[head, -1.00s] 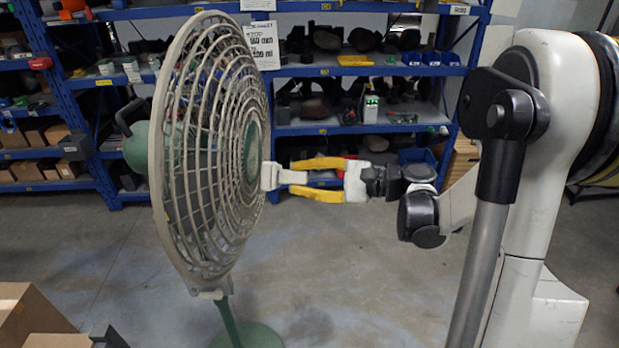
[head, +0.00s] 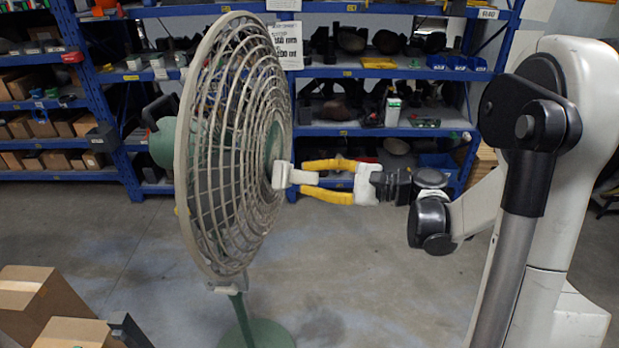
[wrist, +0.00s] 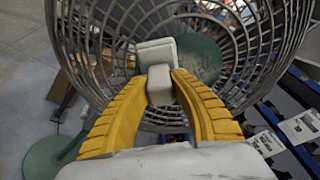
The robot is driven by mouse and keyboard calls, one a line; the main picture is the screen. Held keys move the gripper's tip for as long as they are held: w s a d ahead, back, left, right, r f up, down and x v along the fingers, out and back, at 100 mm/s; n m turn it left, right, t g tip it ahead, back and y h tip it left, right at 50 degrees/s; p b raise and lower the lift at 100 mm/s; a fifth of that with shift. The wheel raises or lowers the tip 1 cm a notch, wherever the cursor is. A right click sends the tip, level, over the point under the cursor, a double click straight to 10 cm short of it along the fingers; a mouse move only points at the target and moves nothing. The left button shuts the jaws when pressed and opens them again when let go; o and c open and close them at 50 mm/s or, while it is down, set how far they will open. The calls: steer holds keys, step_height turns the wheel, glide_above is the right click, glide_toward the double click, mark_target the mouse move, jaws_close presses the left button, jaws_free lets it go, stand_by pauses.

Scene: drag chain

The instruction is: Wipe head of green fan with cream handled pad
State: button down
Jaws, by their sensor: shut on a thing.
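The fan has a round cream wire cage (head: 225,150), a green motor housing behind it and a green stand (head: 243,318). Its cage faces right, towards my arm. My gripper (head: 312,181), with yellow fingers, is shut on the cream handle of the pad (head: 281,176). The pad is at the middle of the cage front and seems to touch it; exact contact is hard to tell. In the wrist view, the pad (wrist: 156,54) lies just beyond the fingertips (wrist: 161,88), in front of the cage (wrist: 110,50) and beside the green hub (wrist: 196,58).
Blue shelves (head: 400,72) with bins and parts line the back. Cardboard boxes (head: 45,305) stand at the lower left. The grey floor (head: 370,270) between the fan and my arm's column is clear.

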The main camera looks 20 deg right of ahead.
steer(key=shift+x, duration=0.9)
steer(key=shift+w+d+b, duration=1.05)
steer(key=shift+w+d, duration=1.7)
steer(key=shift+w, duration=2.45)
steer(key=shift+s+a+r, duration=0.4)
steer(key=shift+s+a, duration=0.55)
steer(key=shift+s, duration=0.8)
steer(key=shift+s+a+r, duration=0.4)
steer(key=shift+s+a, duration=0.55)
steer(key=shift+s, duration=0.85)
steer(key=shift+s+a+r, duration=0.35)
steer(key=shift+s+a, duration=0.6)
steer(key=shift+s, duration=0.8)
steer(key=shift+r+p, duration=0.85)
steer(key=shift+r, duration=0.25)
steer(key=shift+w+d+f+b, duration=0.15)
steer(key=shift+w+d, duration=0.15)
steer(key=shift+w, duration=0.25)
steer(key=shift+w+d+b, duration=0.15)
steer(key=shift+w+d, duration=0.15)
steer(key=shift+w, duration=0.25)
steer(key=w+d+b, duration=0.1)
steer(key=w+d, duration=0.3)
steer(key=w, duration=0.4)
steer(key=shift+w+d, duration=0.2)
steer(key=shift+w, duration=0.05)
